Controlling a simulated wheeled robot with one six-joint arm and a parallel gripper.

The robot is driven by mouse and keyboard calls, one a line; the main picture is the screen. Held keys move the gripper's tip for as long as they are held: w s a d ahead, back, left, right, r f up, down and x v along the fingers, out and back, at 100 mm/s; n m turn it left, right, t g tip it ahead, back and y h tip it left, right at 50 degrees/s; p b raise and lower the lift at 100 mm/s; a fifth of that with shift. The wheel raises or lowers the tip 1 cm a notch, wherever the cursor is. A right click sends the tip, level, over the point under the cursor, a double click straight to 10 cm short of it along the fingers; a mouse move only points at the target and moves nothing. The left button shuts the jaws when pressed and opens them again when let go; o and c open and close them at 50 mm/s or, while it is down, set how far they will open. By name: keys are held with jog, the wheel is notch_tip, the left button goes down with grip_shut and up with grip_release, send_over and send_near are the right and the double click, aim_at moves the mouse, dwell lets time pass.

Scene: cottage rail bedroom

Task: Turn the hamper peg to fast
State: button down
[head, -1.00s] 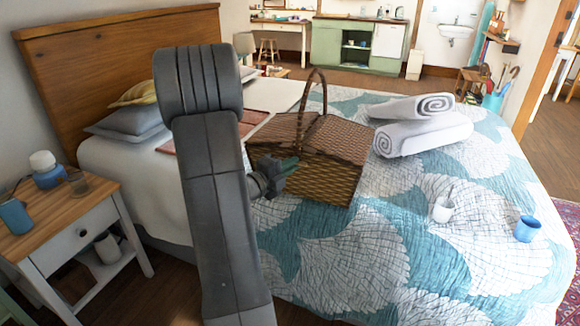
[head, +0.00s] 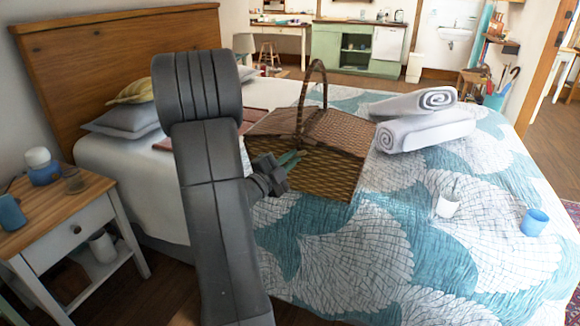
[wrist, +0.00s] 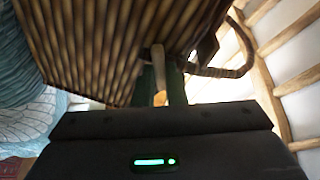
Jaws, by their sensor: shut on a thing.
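The wicker hamper (head: 327,170) stands on the bed with its lid down and its hoop handle (head: 318,85) upright. It fills the upper left of the wrist view (wrist: 85,40). My gripper (head: 288,160) is at the hamper's near left side. In the wrist view my gripper (wrist: 161,92) is shut on the wooden peg (wrist: 158,60), whose pale length shows between the green fingers and runs up against the wicker. The peg is hidden in the head view. Its exact turn against the fastening cannot be told.
Two rolled white towels (head: 425,132) lie right of the hamper. A white cup (head: 447,205) and a blue cup (head: 534,222) stand on the quilt (head: 340,250). A nightstand (head: 60,215) is at the left. The quilt before the hamper is clear.

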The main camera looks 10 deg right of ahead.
jog(key=n+t+y+b, duration=0.1)
jog(key=n+t+b, duration=0.1)
jog(key=n, duration=0.3)
jog(key=n+t+y+b, duration=0.1)
jog(key=n+t+b, duration=0.1)
jog(key=n, duration=0.4)
jog(key=n+t+y+b, duration=0.1)
jog(key=n+t+b, duration=0.1)
jog(key=n, duration=0.3)
jog(key=shift+s+d+f+n+t+y+b, duration=0.3)
jog(key=shift+f+n+t+b, duration=0.1)
jog(key=shift+b, duration=0.4)
jog(key=c, duration=1.5)
grip_release()
jog(key=shift+w+r, duration=0.1)
jog(key=v, duration=1.4)
jog(key=shift+d, duration=0.1)
jog(key=shift+w, duration=0.1)
jog(key=x, duration=1.3)
jog(key=shift+w+d+r, duration=0.15)
jog(key=shift+w+r, duration=0.1)
jog(key=shift+w, duration=0.05)
